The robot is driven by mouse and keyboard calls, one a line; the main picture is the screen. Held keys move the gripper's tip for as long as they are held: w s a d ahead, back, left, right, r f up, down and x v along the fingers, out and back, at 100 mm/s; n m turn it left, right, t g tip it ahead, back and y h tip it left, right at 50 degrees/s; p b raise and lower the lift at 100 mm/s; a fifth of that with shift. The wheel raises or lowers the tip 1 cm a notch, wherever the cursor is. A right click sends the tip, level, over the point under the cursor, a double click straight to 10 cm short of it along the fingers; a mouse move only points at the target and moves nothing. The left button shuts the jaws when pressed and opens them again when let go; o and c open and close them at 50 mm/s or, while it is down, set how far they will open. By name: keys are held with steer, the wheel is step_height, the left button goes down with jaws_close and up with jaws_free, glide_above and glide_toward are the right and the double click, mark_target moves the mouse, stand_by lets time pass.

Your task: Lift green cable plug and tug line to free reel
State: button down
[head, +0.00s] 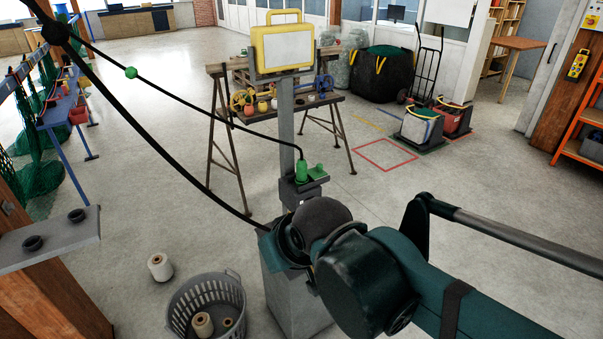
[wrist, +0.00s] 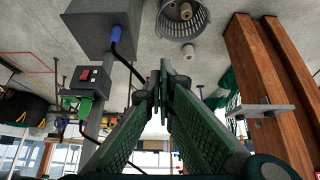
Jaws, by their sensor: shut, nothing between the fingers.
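The green plug (head: 302,173) stands upright in a small grey holder with a green block on the post, a black line leaving its top. That line runs up left through a green bead (head: 131,73) to a dark ball (head: 55,32). In the wrist view, a green part (wrist: 87,104) at the holder shows at left, apart from my fingers. My gripper (wrist: 160,75) is shut and empty, its tips close together. I cannot make out the reel for certain.
A thicker black cable (head: 150,132) slants down toward my arm. A yellow-framed panel (head: 283,47) tops the post. A grey basket (head: 207,300) with spools stands below left, near a loose spool (head: 160,267). A small grey shelf (head: 50,240) juts in at left.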

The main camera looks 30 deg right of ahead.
steer(key=c, duration=1.9)
jaws_free()
steer(key=shift+r, duration=0.1)
